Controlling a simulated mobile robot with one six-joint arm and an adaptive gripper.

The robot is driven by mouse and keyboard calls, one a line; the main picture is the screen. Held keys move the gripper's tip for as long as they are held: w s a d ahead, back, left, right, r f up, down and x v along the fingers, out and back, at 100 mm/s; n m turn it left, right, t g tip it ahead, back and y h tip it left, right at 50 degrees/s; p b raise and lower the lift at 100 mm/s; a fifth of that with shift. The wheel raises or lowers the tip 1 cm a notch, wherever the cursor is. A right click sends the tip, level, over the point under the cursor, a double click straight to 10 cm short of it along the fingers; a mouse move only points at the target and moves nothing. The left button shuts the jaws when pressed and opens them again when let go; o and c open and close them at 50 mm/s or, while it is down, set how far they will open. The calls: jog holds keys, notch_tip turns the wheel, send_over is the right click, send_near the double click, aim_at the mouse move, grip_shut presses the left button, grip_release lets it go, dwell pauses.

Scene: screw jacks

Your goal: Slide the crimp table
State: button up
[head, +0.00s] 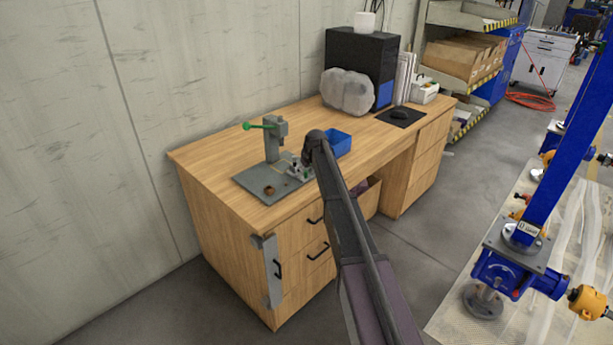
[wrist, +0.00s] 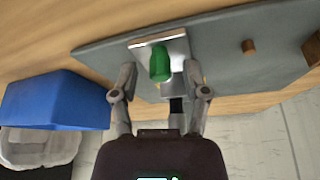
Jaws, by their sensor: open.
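The crimp table appears to be the small pale metal plate (wrist: 176,47) with an upright green knob (wrist: 159,66) in the wrist view. It sits on a grey base plate (wrist: 225,50), which in the head view lies on the wooden desk (head: 260,200). A grey press (head: 275,140) with a green lever handle (head: 262,126) stands on that base. My gripper (wrist: 160,74) is open and empty, its fingers on either side of the knob in the picture. Whether they touch it, I cannot tell. My arm partly hides the base's right end in the head view.
A blue bin (head: 338,143) stands right of the base; it also shows left of my fingers in the wrist view (wrist: 55,100). A small brown peg (wrist: 249,46) rises from the base. A black box (head: 350,60) and a grey wrapped lump (head: 347,91) stand farther back.

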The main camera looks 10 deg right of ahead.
jog(key=shift+f, duration=0.15)
grip_shut()
jog(key=shift+w+a, duration=0.8)
jog(key=shift+w, duration=0.3)
jog(key=shift+w+a, duration=0.75)
jog(key=shift+w, duration=0.4)
jog(key=shift+w+a, duration=0.8)
jog(key=shift+w, duration=0.3)
grip_release()
